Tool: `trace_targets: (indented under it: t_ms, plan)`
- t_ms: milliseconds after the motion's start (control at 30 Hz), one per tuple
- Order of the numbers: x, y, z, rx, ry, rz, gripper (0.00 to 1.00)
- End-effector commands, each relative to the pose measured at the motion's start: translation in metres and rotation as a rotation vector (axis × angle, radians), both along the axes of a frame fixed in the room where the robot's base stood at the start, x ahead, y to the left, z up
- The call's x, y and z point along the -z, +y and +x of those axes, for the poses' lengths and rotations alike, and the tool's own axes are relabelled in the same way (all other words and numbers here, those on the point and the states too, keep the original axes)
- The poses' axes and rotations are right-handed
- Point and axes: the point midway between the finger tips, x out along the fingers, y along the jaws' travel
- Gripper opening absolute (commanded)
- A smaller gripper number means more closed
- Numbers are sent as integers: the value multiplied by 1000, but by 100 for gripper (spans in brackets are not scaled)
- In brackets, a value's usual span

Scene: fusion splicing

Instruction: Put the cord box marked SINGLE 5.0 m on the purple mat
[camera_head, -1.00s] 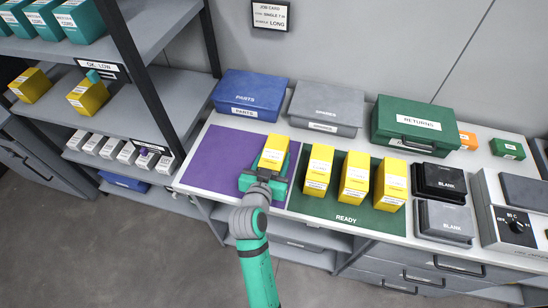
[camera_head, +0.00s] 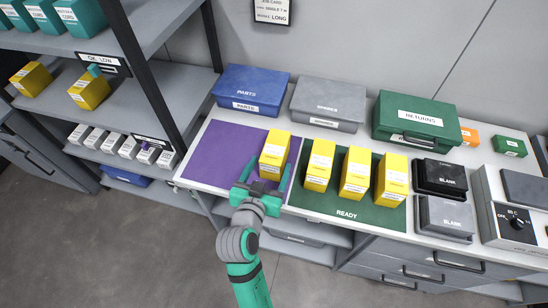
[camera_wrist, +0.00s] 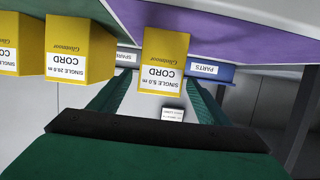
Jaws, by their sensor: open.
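The yellow cord box marked SINGLE 5.0 m (camera_head: 274,153) stands upright on the purple mat (camera_head: 222,153), near its right edge. Its label reads upside down in the wrist view (camera_wrist: 166,62). My gripper (camera_head: 268,172) is open at the front of the mat. Its fingers reach toward the box, one on each side, with gaps showing in the wrist view (camera_wrist: 158,88). The box's underside and the rear of its footprint are hidden.
Several yellow boxes, including one marked SINGLE 20.0 m (camera_wrist: 78,50), stand on the green READY mat (camera_head: 346,207) to the right. A blue PARTS case (camera_head: 250,88) and a grey case (camera_head: 328,103) stand behind. Shelving (camera_head: 130,85) rises at left.

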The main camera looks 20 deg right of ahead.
Motion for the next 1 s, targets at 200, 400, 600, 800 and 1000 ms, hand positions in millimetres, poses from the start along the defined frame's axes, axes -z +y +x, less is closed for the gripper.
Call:
trace_targets:
  t_ms: [200, 400, 600, 800, 1000]
  plan:
    - [-10, 18, -27, -1, 1, 1, 70]
    - [-11, 26, -38, -7, 4, -1, 70]
    - [20, 47, -56, -125, 43, -25, 70]
    - [56, 78, -89, -297, 67, -44, 70]
    - [79, 105, -133, -430, 65, -41, 70]
